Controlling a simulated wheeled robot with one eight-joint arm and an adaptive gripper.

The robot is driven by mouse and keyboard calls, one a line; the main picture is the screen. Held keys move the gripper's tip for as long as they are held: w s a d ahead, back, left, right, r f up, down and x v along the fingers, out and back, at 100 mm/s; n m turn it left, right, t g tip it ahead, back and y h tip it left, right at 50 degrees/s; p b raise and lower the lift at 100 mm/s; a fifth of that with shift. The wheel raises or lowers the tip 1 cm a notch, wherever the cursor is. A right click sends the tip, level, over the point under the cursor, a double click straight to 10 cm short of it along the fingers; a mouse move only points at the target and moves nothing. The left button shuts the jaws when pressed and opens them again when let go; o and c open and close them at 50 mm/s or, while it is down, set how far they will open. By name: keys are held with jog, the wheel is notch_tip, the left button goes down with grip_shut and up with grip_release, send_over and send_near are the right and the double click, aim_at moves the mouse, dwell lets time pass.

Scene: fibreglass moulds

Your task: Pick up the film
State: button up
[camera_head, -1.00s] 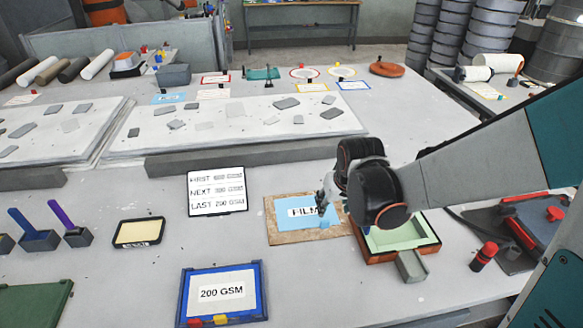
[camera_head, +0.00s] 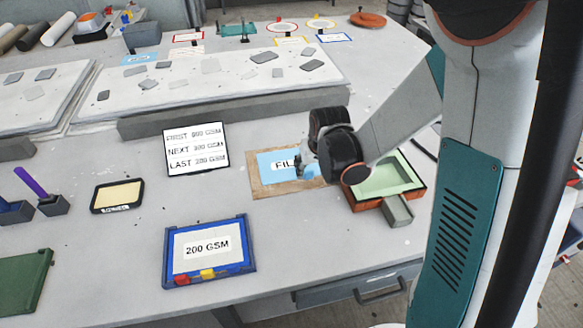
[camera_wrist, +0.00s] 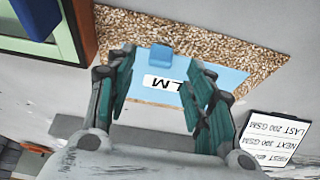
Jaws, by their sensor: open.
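The film is a light blue sheet (camera_head: 279,163) with a white label, lying on a brown cork-like board (camera_head: 262,186) on the table. In the wrist view the film (camera_wrist: 222,75) lies beyond the fingertips, with part of its label and a small blue tab (camera_wrist: 160,50) showing between them. My gripper (camera_head: 309,170) is over the right part of the film and hides the end of its label. In the wrist view my gripper (camera_wrist: 158,75) is open, its two fingers wide apart with nothing between them. I cannot tell how high the fingertips are above the film.
A green-lined tray (camera_head: 415,188) with a grey block handle stands right of the board. A sign listing GSM values (camera_head: 196,172) stands at the left. A blue-framed 200 GSM tray (camera_head: 168,262) and a yellow pad (camera_head: 119,197) lie nearer the front. Bare table lies between them.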

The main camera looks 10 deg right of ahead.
aim_at(309, 172)
jog(key=b+x, duration=0.1)
jog(key=x, duration=0.2)
jog(key=shift+w+f, duration=0.2)
jog(key=shift+f, duration=0.1)
jog(key=shift+r, duration=0.1)
jog(key=c, duration=0.9)
jog(key=shift+r, duration=0.15)
notch_tip(309, 172, up, 20)
jog(key=p, duration=0.7)
jog(key=shift+s, duration=0.1)
